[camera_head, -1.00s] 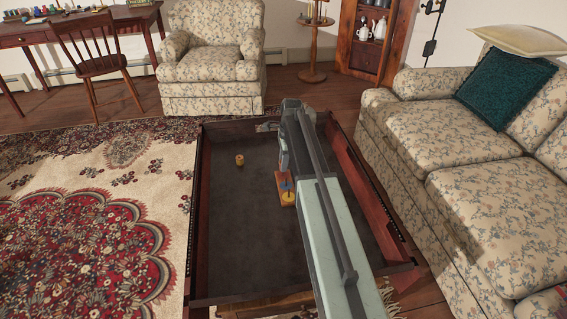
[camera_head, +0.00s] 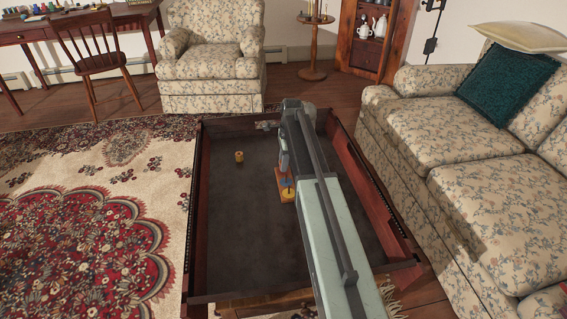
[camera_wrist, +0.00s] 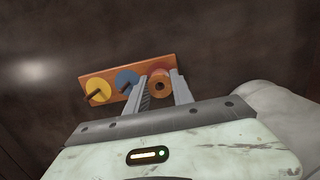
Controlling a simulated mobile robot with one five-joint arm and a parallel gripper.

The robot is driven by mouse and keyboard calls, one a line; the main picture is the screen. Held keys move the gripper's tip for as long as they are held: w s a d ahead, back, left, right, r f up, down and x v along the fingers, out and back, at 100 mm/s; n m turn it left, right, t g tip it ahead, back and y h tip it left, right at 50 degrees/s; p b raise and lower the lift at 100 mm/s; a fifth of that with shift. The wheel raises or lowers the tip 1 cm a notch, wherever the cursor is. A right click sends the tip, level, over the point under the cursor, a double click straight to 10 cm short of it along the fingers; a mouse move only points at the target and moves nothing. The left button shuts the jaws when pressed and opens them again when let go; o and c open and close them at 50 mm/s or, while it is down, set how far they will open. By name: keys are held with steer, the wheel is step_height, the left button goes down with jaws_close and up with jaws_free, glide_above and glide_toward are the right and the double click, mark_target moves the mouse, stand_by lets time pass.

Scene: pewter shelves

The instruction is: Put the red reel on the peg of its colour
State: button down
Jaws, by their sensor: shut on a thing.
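In the wrist view my gripper (camera_wrist: 160,86) is shut on a reel with a wooden-looking end and a dark central hole, taken as the red reel (camera_wrist: 158,92). An orange-brown peg board (camera_wrist: 109,74) lies below, with a yellow disc (camera_wrist: 97,88) and a blue disc (camera_wrist: 125,77), each with a peg. A red patch (camera_wrist: 159,69) shows at the board's right end, just behind the held reel. Whether the reel is around a peg there cannot be told. In the head view my arm hides the gripper and the board's far end; its yellow disc (camera_head: 288,193) shows.
The board is inside a dark-floored, reddish-walled tray table (camera_head: 240,230). A yellow reel (camera_head: 239,157) stands apart on its floor, left of my arm. The tray's left side is otherwise clear. A flowered sofa (camera_head: 470,180) stands close on the right, an armchair (camera_head: 212,65) behind.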

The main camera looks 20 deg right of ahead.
steer(key=c, duration=1)
jaws_free()
steer(key=r+p, duration=0.8)
steer(key=shift+d, duration=0.4)
steer(key=shift+f, duration=0.2)
